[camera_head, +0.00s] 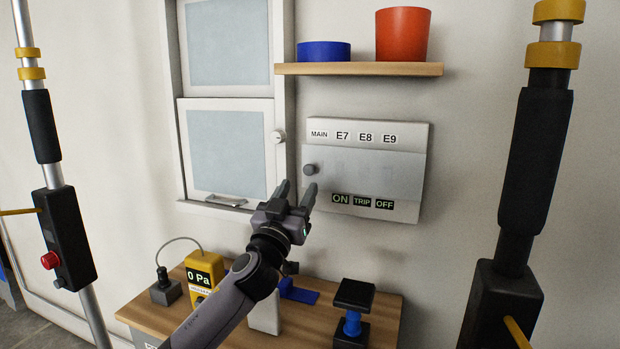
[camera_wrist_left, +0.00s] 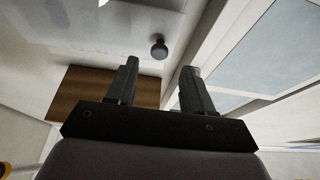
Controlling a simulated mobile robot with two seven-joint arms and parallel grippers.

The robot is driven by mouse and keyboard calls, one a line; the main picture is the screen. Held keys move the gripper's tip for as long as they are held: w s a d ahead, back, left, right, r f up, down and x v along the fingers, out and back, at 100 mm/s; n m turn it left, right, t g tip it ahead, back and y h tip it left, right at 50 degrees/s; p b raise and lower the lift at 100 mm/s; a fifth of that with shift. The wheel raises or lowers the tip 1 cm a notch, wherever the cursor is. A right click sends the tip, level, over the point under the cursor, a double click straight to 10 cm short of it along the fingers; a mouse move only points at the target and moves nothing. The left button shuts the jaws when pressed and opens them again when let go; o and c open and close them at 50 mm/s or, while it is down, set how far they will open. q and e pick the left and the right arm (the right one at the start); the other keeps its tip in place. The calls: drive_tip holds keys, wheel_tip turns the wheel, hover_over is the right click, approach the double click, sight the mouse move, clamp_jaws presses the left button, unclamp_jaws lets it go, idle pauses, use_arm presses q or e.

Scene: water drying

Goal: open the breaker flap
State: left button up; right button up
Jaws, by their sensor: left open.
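The breaker panel (camera_head: 420,135) hangs on the wall, with MAIN, E7, E8 and E9 labels along its top. Its breaker flap (camera_head: 380,174) is a pale see-through cover that lies shut over the middle. A dark round knob (camera_head: 310,169) sits at the flap's left edge; it also shows in the left wrist view (camera_wrist_left: 158,48). My left gripper (camera_head: 297,190) is open and empty, just below and left of the knob. In the left wrist view the fingertips (camera_wrist_left: 159,64) point towards the knob, apart from it. My right gripper is not in view.
A wooden shelf (camera_head: 360,69) with a blue bowl (camera_head: 324,51) and a red pot (camera_head: 403,35) juts out above the panel. A window (camera_head: 226,150) is to the left. Below, a wooden bench (camera_head: 145,312) holds a yellow gauge (camera_head: 203,272) and a black-topped stand (camera_head: 354,295).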

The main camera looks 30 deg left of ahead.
sight(308, 172)
use_arm(q)
drive_tip(key=shift+p+x, duration=0.3)
drive_tip(key=shift+x, duration=2.2)
drive_tip(key=shift+f, duration=0.1)
clamp_jaws()
